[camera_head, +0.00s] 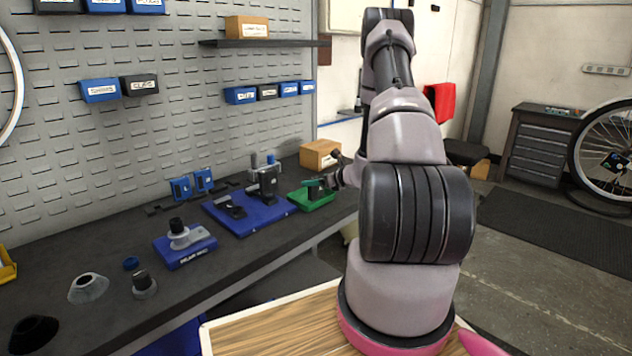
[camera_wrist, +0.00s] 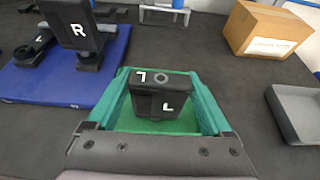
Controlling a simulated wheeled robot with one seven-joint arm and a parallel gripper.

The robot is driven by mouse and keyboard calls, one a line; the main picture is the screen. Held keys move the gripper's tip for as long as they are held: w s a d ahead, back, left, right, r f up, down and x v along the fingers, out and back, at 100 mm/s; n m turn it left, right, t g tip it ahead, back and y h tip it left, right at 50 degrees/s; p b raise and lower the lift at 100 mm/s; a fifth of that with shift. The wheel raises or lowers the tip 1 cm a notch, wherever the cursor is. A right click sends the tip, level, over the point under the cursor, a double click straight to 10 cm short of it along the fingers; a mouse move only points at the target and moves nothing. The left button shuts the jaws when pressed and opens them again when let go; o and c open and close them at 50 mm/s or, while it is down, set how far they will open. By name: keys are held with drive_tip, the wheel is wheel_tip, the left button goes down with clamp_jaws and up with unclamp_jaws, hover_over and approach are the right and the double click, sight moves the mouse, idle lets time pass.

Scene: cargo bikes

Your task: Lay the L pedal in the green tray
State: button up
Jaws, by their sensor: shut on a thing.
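The L pedal (camera_wrist: 160,98) is a black block with white L marks. My gripper (camera_head: 331,181) is shut on the pedal and reaches in from the right.
A blue mat (camera_head: 240,222) lies left of the tray. It bears a dark block marked R (camera_wrist: 78,28) and another dark part (camera_wrist: 35,47). A cardboard box (camera_head: 320,154) stands behind the tray. A grey bin (camera_wrist: 296,112) is to its right in the wrist view.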

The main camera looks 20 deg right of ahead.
drive_tip(key=o, duration=1.3)
drive_tip(key=shift+f, duration=0.15)
drive_tip(key=v, duration=1.1)
drive_tip(key=s+a+r+n+g+y, duration=0.2)
drive_tip(key=s+a+r+n+g, duration=0.15)
drive_tip(key=a+r+n, duration=0.55)
drive_tip(key=s+a+r+n+g+y, duration=0.3)
drive_tip(key=s+a+r+n, duration=0.25)
drive_tip(key=a+r, duration=0.6)
drive_tip(key=s+a+r+n+h, duration=0.1)
drive_tip(key=s+r+n+h, duration=0.6)
drive_tip(key=s+r+n, duration=0.6)
drive_tip(key=shift+s+a+t+h, duration=0.35)
drive_tip(key=shift+s+t, duration=0.1)
drive_tip(key=shift+s, duration=1.5)
